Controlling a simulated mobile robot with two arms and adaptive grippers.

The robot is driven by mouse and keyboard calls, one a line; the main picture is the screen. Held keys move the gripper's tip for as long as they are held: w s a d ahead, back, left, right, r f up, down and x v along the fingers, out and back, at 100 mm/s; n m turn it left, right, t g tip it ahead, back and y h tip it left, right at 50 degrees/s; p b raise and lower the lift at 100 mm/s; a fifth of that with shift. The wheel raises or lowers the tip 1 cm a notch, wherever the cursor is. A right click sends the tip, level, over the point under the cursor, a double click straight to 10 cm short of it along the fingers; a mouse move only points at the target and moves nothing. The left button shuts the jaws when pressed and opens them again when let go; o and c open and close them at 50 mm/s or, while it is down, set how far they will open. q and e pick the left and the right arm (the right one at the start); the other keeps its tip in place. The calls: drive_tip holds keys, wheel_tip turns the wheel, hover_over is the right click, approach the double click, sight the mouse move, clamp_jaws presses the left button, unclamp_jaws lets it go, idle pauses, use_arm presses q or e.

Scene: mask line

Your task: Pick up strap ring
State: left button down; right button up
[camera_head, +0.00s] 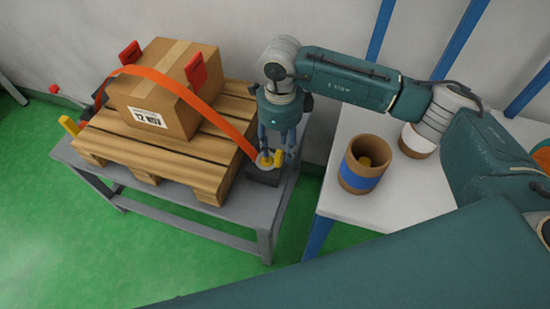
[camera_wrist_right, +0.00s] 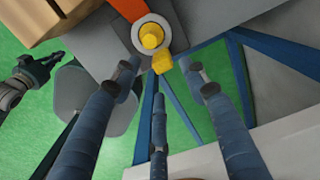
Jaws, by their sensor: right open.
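The strap ring (camera_head: 264,160) is a pale ring at the lower right end of an orange strap (camera_head: 228,118). In the right wrist view the ring (camera_wrist_right: 138,31) lies around a yellow peg (camera_wrist_right: 151,38), near the top centre. My right gripper (camera_head: 277,148) points down just above the ring, open and empty. In the wrist view its blue fingers (camera_wrist_right: 160,72) are spread, with their tips just below the ring and apart from it. A dark jointed gripper, which looks like my left one (camera_wrist_right: 40,66), shows at the left edge of the wrist view. Its jaws are unclear.
The strap runs over a cardboard box (camera_head: 150,105) with red corner guards on a wooden pallet (camera_head: 165,160). A grey table (camera_head: 205,222) carries the pallet. A white table (camera_head: 395,195) at right holds a brown cup with a blue band (camera_head: 361,182).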

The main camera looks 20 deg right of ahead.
sight(280, 154)
drive_tip(key=f, duration=0.5)
drive_tip(key=shift+w+d, duration=0.15)
drive_tip(key=shift+w, duration=0.1)
clamp_jaws()
